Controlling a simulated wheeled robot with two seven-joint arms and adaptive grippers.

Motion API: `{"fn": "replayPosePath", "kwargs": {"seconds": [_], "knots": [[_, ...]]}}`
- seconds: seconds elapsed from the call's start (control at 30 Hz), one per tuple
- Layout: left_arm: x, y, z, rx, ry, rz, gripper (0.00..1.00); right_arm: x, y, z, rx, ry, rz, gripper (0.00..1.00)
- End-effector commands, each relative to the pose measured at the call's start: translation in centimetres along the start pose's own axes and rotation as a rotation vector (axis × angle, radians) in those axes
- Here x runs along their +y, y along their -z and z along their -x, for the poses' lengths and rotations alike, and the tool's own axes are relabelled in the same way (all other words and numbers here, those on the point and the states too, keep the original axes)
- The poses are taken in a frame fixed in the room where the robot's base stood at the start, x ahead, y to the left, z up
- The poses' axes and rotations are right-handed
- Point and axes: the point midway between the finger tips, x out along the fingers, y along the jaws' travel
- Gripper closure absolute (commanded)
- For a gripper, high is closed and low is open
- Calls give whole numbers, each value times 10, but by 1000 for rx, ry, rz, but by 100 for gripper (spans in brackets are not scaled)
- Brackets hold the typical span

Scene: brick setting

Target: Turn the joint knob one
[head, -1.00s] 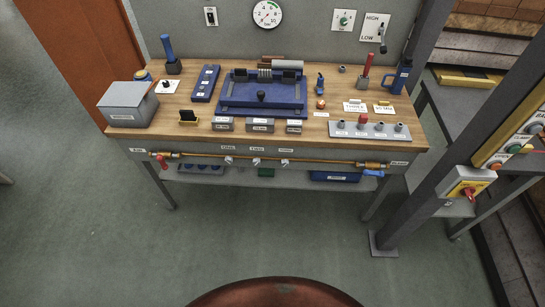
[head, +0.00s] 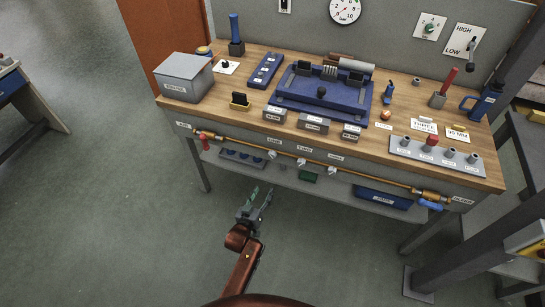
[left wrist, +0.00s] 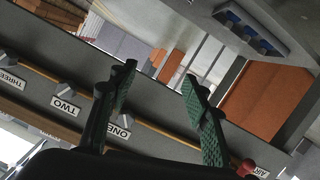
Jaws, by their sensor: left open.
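Joint knob one (head: 272,154) is the leftmost of three small grey knobs along the brass pipe on the bench's front. Knob two (head: 301,162) and knob three (head: 332,170) sit to its right. My left gripper (head: 261,191) is open and empty, below and in front of knob one, apart from the bench. In the left wrist view the picture is upside down; the open fingers (left wrist: 158,84) stand before the bench front. My right gripper is not in view.
A red-handled valve (head: 204,136) is at the pipe's left end and a blue-handled valve (head: 430,204) at its right end. A lower shelf (head: 275,178) carries a blue tray (head: 243,155) and a blue bin (head: 384,197). The floor in front is free.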

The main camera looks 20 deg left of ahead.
Motion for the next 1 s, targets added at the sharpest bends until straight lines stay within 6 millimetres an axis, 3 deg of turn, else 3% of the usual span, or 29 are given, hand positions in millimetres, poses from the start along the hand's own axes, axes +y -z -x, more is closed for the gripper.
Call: {"fn": "replayPosePath", "kwargs": {"seconds": [0.03, 0.1, 0.2, 0.27, 0.37, 0.7, 1.0], "knots": [[9, 32, -9, 68, -13, 21, 56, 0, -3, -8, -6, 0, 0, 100], [19, 72, -14, 141, -28, 45, 56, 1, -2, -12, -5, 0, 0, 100], [28, 108, -16, 207, -42, 65, 56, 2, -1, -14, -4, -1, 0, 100], [30, 119, -17, 228, -46, 71, 56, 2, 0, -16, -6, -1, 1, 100], [32, 127, -23, 239, -50, 74, 56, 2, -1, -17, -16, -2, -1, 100], [34, 136, -71, 236, -49, 72, 56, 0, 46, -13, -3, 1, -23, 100], [35, 141, -90, 234, -49, 72, 56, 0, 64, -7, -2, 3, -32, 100]]}}
